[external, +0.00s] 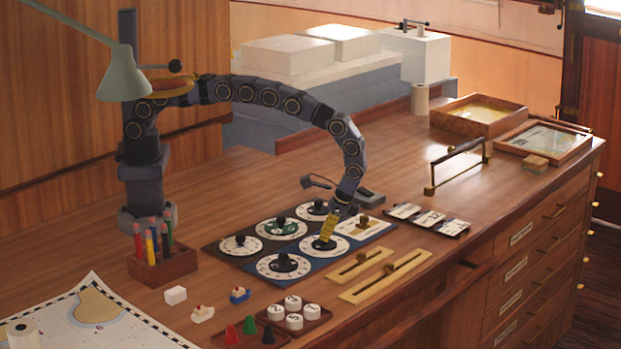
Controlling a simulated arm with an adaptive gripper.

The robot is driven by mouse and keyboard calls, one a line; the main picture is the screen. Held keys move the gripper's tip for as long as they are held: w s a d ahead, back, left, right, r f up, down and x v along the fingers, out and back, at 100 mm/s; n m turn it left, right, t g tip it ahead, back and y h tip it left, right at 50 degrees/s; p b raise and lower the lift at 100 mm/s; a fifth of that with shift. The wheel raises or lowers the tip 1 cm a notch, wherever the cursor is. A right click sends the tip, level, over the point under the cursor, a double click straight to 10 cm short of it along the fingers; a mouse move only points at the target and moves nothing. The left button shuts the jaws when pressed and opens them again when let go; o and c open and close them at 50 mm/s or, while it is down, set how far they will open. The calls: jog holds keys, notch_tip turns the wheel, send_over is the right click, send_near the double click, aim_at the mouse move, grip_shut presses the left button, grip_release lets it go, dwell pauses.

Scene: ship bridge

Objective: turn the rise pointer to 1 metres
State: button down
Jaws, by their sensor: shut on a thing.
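A board of round white dials with dark knobs (262,250) lies on the wooden desk, with a blue front part. My gripper (326,240) points down over the white dial (343,248) at the front right of the board. It is shut on that dial's pointer knob, which is mostly hidden by the yellow fingers. The dial's markings and labels are too small to read, so I cannot tell which dial is the rise one or what value it shows.
Brass slider plates (386,276) lie right of the dials, close to the gripper. A pencil block (162,264) stands left. A tray of white round pieces (293,312) sits in front. A card tray (428,220) and brass handle (459,163) are right.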

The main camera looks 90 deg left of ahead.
jog(key=shift+n+h, duration=0.4)
jog(key=shift+n, duration=0.5)
jog(key=c, duration=0.8)
grip_release()
jog(key=v, duration=0.6)
jog(key=shift+w+r, duration=0.35)
jog(key=shift+r, duration=0.3)
